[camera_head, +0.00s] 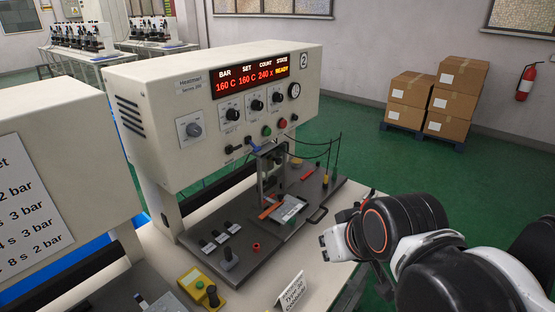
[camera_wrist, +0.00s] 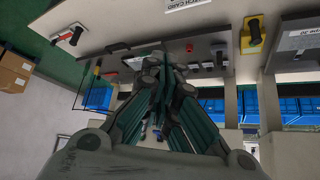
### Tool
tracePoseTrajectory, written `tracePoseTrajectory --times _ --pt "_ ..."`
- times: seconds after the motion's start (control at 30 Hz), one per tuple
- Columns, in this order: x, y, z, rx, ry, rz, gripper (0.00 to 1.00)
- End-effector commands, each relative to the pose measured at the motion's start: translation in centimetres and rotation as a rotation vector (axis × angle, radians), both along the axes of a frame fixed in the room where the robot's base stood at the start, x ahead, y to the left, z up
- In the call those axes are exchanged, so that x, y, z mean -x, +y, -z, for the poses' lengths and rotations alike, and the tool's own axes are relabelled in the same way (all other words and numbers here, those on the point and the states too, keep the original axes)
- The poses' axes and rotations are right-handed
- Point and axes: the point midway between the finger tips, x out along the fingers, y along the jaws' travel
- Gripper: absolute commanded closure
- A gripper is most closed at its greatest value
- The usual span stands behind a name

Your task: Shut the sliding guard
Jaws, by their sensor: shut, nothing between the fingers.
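The heat press (camera_head: 215,105) stands at centre in the head view, its display lit "READY". Under its head is a dark base plate (camera_head: 240,245) with an upright grey metal frame (camera_head: 271,172) and a pale flat piece (camera_head: 291,210). A black bow handle (camera_head: 317,215) is at the plate's right front edge; it seems to show in the wrist view too (camera_wrist: 118,46). I cannot tell for sure which part is the sliding guard or how far it stands open. My gripper (camera_wrist: 160,62) is shut and empty, apart from the handle; my wrist largely hides it in the head view.
A yellow box with a black knob (camera_head: 202,287) and a small sign (camera_head: 292,290) stand on the bench front. Small black clamps and a red ring (camera_head: 256,246) sit on the plate. Thin rods and cables (camera_head: 330,160) rise at its right. Cardboard boxes (camera_head: 447,100) stand far behind.

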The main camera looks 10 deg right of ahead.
Motion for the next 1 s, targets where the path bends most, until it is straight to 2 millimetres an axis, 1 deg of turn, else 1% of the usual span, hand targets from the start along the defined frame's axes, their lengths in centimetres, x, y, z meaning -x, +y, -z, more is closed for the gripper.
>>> tracePoseTrajectory --times 0.03,0.17,0.2,0.37,0.5,0.6,0.8,0.9,1.0 --pt "-1.3 0.1 -1.5 -0.002 -0.007 -0.018 1.00" --pt "-5.3 0.5 -4.5 -0.003 -0.034 -0.087 1.00" --pt "-6.7 0.6 -5.4 -0.003 -0.046 -0.110 1.00" --pt "-12.2 0.7 -8.3 0.003 -0.093 -0.195 1.00" --pt "-17.1 0.4 -10.3 0.014 -0.143 -0.264 1.00" --pt "-20.4 0.0 -10.9 0.017 -0.173 -0.317 1.00" --pt "-25.9 -1.4 -10.5 0.014 -0.232 -0.453 1.00" --pt "-28.3 -2.2 -10.2 0.016 -0.272 -0.515 1.00" --pt "-30.1 -3.0 -9.8 0.022 -0.313 -0.564 1.00"
